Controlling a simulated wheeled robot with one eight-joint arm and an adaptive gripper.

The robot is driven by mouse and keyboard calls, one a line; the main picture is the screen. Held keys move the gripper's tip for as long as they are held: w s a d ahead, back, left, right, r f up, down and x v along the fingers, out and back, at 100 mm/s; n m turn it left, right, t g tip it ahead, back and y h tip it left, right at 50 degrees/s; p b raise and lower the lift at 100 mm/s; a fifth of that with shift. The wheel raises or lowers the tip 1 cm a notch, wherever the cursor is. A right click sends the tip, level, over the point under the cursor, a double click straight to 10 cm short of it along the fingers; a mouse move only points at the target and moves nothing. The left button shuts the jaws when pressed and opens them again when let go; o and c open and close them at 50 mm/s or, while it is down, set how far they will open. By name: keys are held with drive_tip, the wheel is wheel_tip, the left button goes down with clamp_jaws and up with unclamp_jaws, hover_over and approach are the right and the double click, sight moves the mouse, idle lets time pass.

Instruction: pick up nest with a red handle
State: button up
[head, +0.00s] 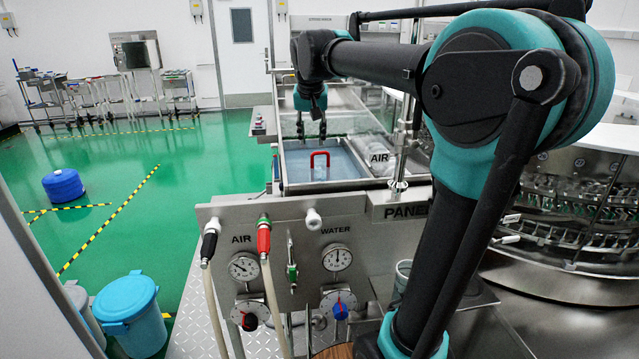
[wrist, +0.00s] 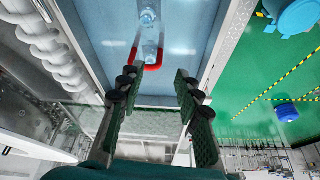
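The red handle (head: 319,154) stands up as an arch over a metal basin with a blue-grey interior (head: 345,166) in the head view. In the wrist view the red handle (wrist: 153,66) shows just beyond the fingertips, with clear bottle-like items (wrist: 149,18) by it. The body of the nest below the handle cannot be made out. My gripper (head: 311,132) points down above the basin, behind the handle in the head view. In the wrist view its two green-padded fingers (wrist: 156,84) are spread apart with nothing between them.
The basin's metal rim surrounds the handle, and a transparent cover (head: 350,122) stands around its back. A control panel with gauges (head: 280,262) is in front. A white spiral feed screw (wrist: 50,40) runs beside the basin.

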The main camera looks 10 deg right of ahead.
sight(313, 165)
drive_tip(key=x, duration=1.4)
drive_tip(key=shift+f, duration=0.2)
drive_tip(key=shift+c, duration=0.2)
drive_tip(key=shift+a, duration=0.1)
clamp_jaws()
